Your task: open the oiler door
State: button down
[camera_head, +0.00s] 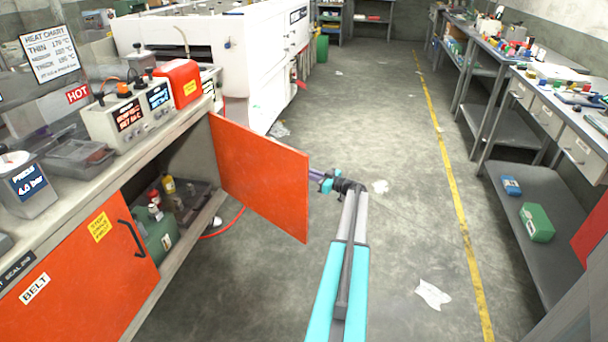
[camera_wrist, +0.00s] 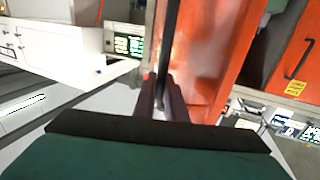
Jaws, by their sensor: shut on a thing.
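An orange cabinet door (camera_head: 258,178) stands swung wide out from the bench front; no name label shows on it. I take it as the oiler door. In the wrist view the door (camera_wrist: 205,60) fills the upper middle, with a dark upright handle bar (camera_wrist: 170,35) in front of it. My gripper (camera_wrist: 162,88) is shut on this handle, with a finger on either side. In the head view my wrist is at the door's right edge, and the fingertips and handle are hidden behind the door.
The open compartment holds a dark tray (camera_head: 195,203) with small bottles and a green tank (camera_head: 158,235). A shut orange door labelled BELT (camera_head: 80,275) is at left. A white machine (camera_head: 255,70) stands beyond. The floor right of my arm is mostly clear, with paper scraps (camera_head: 432,293).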

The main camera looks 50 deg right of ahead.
jog(key=shift+s, duration=0.15)
jog(key=c, duration=2.1)
grip_release()
jog(key=s, duration=0.9)
jog(key=s+d, duration=0.1)
jog(key=s, duration=0.3)
jog(key=shift+s+b, duration=0.3)
jog(key=shift+b, duration=0.05)
